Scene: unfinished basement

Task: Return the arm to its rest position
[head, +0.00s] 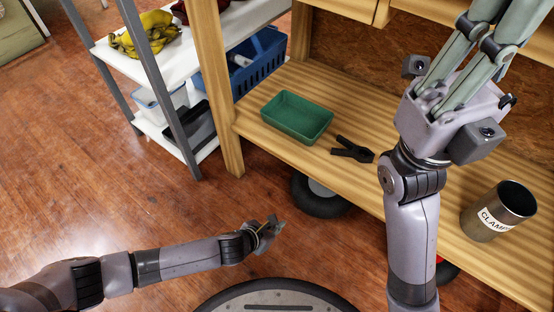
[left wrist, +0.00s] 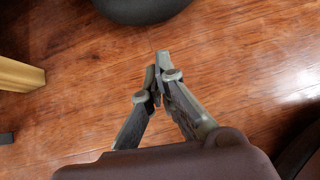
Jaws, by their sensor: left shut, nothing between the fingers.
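My left arm comes in low from the left in the head view. Its gripper (head: 272,228) is over the floor in front of the workbench, clear of everything. In the left wrist view the fingers of this gripper (left wrist: 160,75) are together with nothing between them, above bare wood floor. My right arm rises at the right of the head view. Its gripper (head: 485,52) is raised above the bench, and its fingertips are cut off by the top edge, so their opening is hidden.
The workbench's lower shelf (head: 365,185) holds a green tray (head: 297,117), a black clamp (head: 352,149) and a metal can labelled "CLAMPS" (head: 498,212). A metal rack (head: 178,62) with a blue basket (head: 245,62) stands at the left. The floor (head: 120,205) at left is clear.

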